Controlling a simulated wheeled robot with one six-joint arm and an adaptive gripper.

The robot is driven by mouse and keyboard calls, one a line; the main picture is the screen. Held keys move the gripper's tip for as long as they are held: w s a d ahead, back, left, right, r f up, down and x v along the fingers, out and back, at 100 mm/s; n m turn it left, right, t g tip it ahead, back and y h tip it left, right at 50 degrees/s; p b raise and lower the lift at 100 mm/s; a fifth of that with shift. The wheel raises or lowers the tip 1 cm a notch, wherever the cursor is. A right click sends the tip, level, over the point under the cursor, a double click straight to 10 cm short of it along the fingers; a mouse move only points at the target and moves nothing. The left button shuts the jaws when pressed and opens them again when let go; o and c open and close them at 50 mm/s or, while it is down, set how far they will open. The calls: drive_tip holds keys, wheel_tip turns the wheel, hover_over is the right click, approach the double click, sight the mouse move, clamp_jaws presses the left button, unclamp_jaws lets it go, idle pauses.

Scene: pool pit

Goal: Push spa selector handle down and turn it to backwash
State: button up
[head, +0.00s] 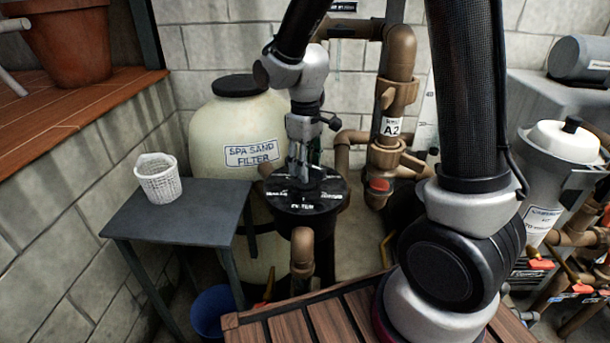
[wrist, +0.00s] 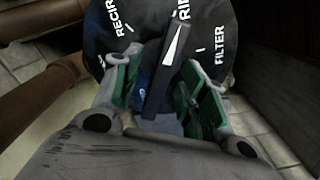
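The spa selector is a round black valve head (head: 318,207) with white lettering, beside the tank marked "SPA SAND FILTER" (head: 250,152). In the wrist view its dial (wrist: 235,30) shows "RECIR…", a partly covered "RI…" and "FILTER". The black bar handle (wrist: 168,68) carries a white pointer aimed at the "RI…" label. My gripper (head: 303,177) is directly over the dial, pointing down. In the wrist view my gripper (wrist: 158,95) has its green-padded fingers on either side of the handle, with small gaps visible. The backwash label is not readable here.
A grey table (head: 190,215) with a white basket (head: 158,178) stands at left. Brown pipes with a valve marked "A2" (head: 393,125) rise at right of the selector. A wooden slatted surface (head: 330,318) lies in front, with a blue bucket (head: 212,308) beside it.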

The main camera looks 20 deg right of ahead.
idle(0.4)
wheel_tip(320, 180, up, 7)
idle(0.4)
